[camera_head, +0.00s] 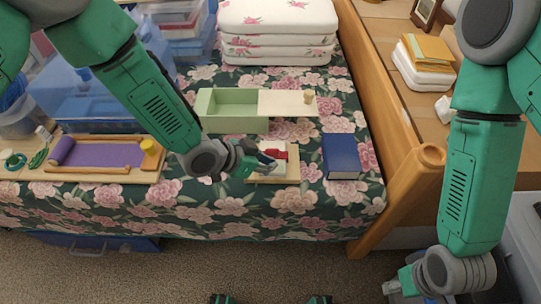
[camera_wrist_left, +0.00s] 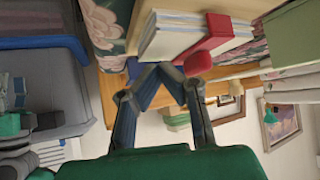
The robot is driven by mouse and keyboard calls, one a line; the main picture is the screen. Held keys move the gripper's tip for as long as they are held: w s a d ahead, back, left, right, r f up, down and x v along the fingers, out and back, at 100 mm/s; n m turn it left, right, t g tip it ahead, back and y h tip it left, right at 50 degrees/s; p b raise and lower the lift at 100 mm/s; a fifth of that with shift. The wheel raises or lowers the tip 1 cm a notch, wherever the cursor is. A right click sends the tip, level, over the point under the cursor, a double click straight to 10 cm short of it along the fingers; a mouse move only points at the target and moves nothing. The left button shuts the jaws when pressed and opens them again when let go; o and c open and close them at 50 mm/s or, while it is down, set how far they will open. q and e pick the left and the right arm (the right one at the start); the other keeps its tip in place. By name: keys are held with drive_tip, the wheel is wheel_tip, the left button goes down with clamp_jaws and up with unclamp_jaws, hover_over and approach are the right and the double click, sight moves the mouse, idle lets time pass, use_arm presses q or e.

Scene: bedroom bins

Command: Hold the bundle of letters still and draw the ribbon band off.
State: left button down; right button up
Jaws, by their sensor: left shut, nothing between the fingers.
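The bundle of letters (camera_head: 279,146) is a white stack on a small wooden board (camera_head: 291,173) on the bed. A red ribbon band (camera_head: 277,155) runs across it. In the left wrist view the letters (camera_wrist_left: 160,40) show their edges, with the red band (camera_wrist_left: 212,38) wrapped around them and a rounded red end hanging near my fingers. My left gripper (camera_head: 258,165) is at the left side of the bundle; its fingertips (camera_wrist_left: 166,70) are together with nothing between them, close to the band. Whether they touch it is unclear. My right gripper (camera_head: 398,287) hangs low at the right, away from the bundle.
A green box (camera_head: 232,124) with a cream sliding lid (camera_head: 283,104) stands behind the bundle. A blue book (camera_head: 341,157) lies right of it. A tray with a purple mat (camera_head: 100,154) is at the left. The bed's wooden rail (camera_head: 390,115) stands at the right.

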use_arm(q)
drive_tip(key=shift+f+b, duration=0.35)
drive_tip(key=shift+f, duration=0.2)
idle(0.4)
idle(1.2)
